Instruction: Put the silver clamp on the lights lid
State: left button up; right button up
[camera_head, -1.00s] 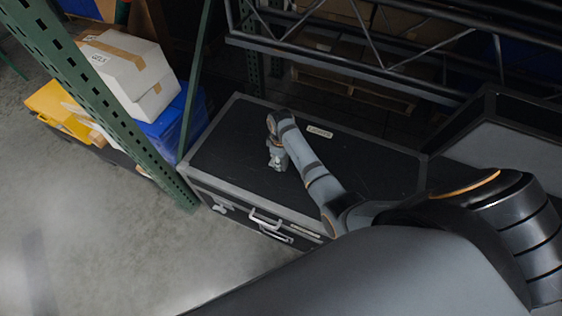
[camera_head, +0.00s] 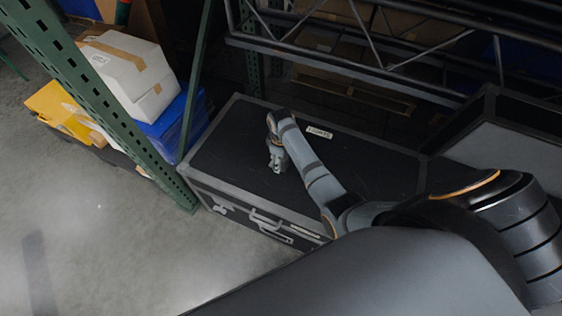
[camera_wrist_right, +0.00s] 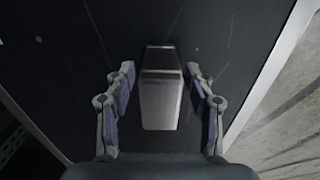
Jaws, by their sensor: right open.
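The lights lid (camera_head: 370,172) is the black top of a flight case with grey metal edges; its dark surface also fills much of the right wrist view (camera_wrist_right: 230,30). In that view the silver clamp (camera_wrist_right: 161,98) is a grey block with a darker far end, lying on the lid. My right gripper (camera_wrist_right: 160,80) is open, with one finger on each side of the clamp and a gap to both. In the head view my right gripper (camera_head: 277,168) points down at the lid, and the clamp cannot be made out there. My left gripper is out of view.
A green rack post (camera_head: 100,105) stands left of the case. Behind it are a white box (camera_head: 125,70) and a blue tote (camera_head: 165,125). A black truss (camera_head: 370,60) runs behind the case. Much of the lid is bare, and the floor (camera_head: 80,230) at left is clear.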

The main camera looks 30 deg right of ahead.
notch_tip(320, 180, up, 11)
jog(key=shift+r+p, duration=0.15)
jog(key=shift+p, duration=0.45)
